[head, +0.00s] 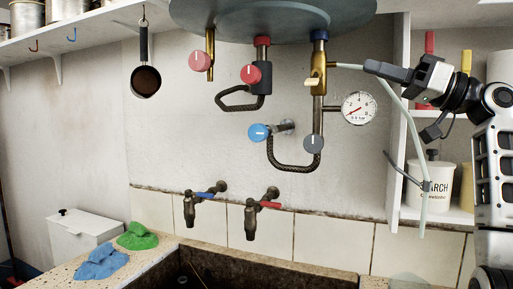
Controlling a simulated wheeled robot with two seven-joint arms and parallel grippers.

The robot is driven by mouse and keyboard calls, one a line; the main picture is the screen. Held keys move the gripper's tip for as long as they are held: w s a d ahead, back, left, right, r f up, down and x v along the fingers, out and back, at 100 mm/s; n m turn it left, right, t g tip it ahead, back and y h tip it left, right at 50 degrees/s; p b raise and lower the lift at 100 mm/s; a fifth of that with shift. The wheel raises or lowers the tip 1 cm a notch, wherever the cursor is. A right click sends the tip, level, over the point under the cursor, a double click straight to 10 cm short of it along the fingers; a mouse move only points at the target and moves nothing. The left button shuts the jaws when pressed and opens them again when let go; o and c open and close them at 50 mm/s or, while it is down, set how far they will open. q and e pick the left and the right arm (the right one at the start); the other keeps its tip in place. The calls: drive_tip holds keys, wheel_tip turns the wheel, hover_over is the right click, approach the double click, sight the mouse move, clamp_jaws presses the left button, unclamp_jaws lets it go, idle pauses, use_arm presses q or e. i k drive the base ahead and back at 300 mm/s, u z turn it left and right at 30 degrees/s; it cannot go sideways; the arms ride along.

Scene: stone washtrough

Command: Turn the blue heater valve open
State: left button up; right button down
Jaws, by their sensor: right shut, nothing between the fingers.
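The blue heater valve knob (259,133) is on the wall pipework below the grey heater tank (272,18), joined to a short pipe fitting at its right. A white mark shows on its face. My right gripper (372,66) is at the upper right, pointing left. It is shut and empty, well to the right of the blue knob and above the pressure gauge (358,108). My left gripper is not in view.
A pale tube (400,105) hangs near my right gripper. Two taps (250,218) stand over the stone trough (150,272).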

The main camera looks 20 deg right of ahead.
sight(258, 133)
drive_tip(key=k, duration=1)
